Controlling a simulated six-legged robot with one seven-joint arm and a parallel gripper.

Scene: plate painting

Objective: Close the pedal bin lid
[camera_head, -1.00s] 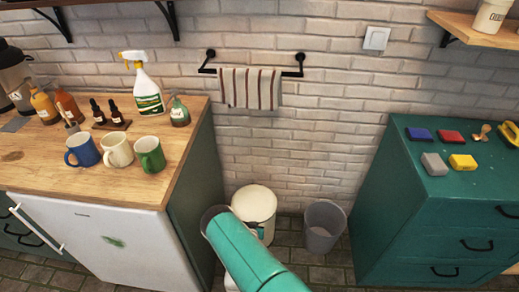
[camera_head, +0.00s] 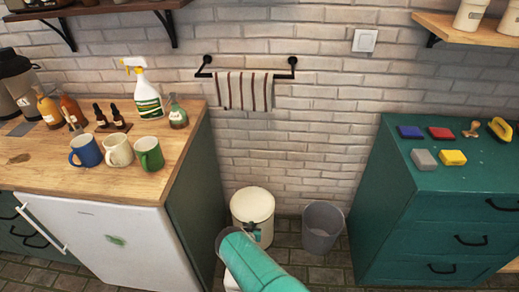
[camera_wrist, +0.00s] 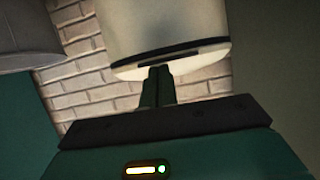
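The cream pedal bin (camera_head: 266,233) stands on the floor between the wooden-topped counter and the teal drawers. Its round lid (camera_head: 252,204) shows from above and looks level over the body, with no opening visible. In the wrist view the bin (camera_wrist: 165,28) appears upside down, with a dark band near its rim and the lid edge (camera_wrist: 178,73) close against it. My gripper (camera_wrist: 158,72) has its two fingers together, empty, at the front of the rim; I cannot tell whether they touch it. My arm hides the lower front of the bin in the head view.
A grey open waste bin (camera_head: 322,228) stands just right of the pedal bin. The counter (camera_head: 188,150) with several mugs and bottles is at left, the teal drawer cabinet (camera_head: 402,215) at right. A striped towel (camera_head: 243,91) hangs on the brick wall behind.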

